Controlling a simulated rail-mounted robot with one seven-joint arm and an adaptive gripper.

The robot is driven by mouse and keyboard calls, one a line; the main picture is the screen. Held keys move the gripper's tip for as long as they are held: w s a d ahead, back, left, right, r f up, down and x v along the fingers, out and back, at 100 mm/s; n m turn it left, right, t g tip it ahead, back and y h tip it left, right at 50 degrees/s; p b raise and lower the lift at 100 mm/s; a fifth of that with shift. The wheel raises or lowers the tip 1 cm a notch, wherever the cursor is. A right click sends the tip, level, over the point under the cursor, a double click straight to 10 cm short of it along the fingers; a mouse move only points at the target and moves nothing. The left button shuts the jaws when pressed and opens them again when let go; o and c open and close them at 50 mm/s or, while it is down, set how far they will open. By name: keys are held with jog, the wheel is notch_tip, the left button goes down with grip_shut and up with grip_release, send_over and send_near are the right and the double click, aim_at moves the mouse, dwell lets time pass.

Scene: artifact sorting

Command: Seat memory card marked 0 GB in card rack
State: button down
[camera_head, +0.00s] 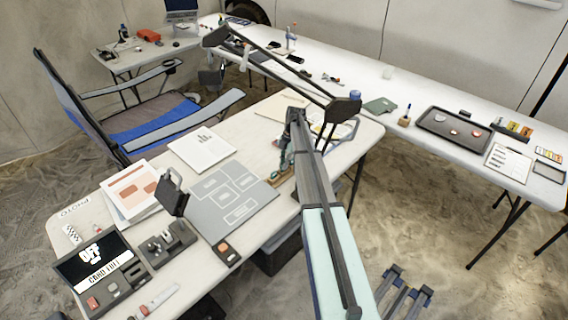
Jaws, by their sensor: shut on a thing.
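My arm reaches from the bottom centre of the head view to the right edge of the near table (95,195). My gripper (284,168) is small and partly covered by my arm, low over that edge. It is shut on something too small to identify. No 0 GB marking is readable. A dark grey block with slots and upright pieces (172,246) stands at the table's front left and may be the card rack. Beside it is a dark console (127,290) with a lit screen and a red piece (93,303). A dark holder with an orange piece (228,253) lies further right.
A grey outlined board (231,199) and papers (202,150) cover the middle of the near table. A dark upright device (172,192) stands left of the board. A blue camp chair (150,124) is behind. A long table at right holds a dark tray (440,140) and coloured pieces (513,128).

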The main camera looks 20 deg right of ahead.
jog(key=shift+f, duration=0.15)
jog(key=c, duration=1.3)
grip_release()
jog(key=shift+r, duration=0.3)
jog(key=shift+b+v, duration=2.05)
jog(key=shift+v, duration=3.9)
jog(key=shift+f, duration=0.1)
